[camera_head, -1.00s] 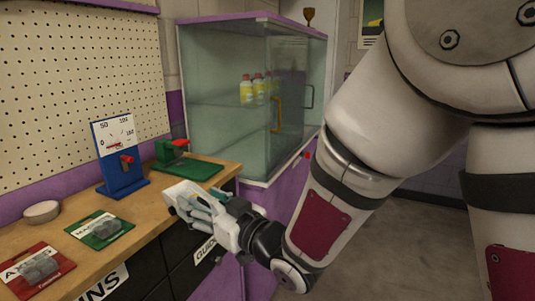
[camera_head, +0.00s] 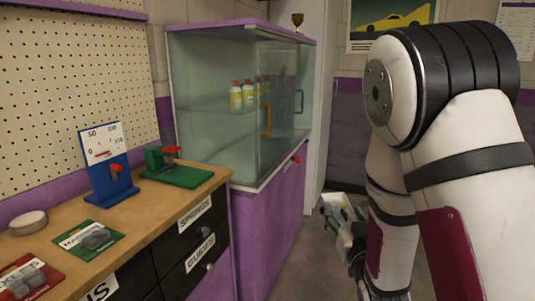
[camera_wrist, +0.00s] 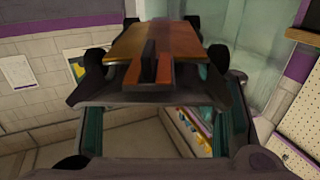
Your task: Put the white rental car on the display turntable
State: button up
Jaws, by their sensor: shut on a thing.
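My gripper (camera_head: 343,214) hangs low over the floor, right of the purple cabinet in the head view, with a pale object at its tip. In the wrist view a small car (camera_wrist: 162,48) with dark wheels is held between the fingers. Its face toward the camera looks orange and brown with a dark fin, so I cannot confirm a white body there. No display turntable can be made out for sure. A small pale round disc (camera_head: 28,222) lies on the workbench at the left.
The wooden workbench (camera_head: 150,215) carries a blue gauge stand (camera_head: 112,185), a green-based tool (camera_head: 178,168) and carded packs (camera_head: 90,237). A glass cabinet (camera_head: 215,130) with yellow bottles stands on a purple base (camera_head: 265,225). The floor right of it (camera_head: 310,265) is clear.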

notch_tip(320, 180, up, 17)
jog(key=p, duration=1.6)
send_near(344, 214)
jog(key=w+r, duration=0.2)
jog(key=w, duration=0.1)
jog(key=shift+w+r, duration=0.1)
jog(key=shift+w, duration=0.05)
jog(key=shift+d, duration=0.1)
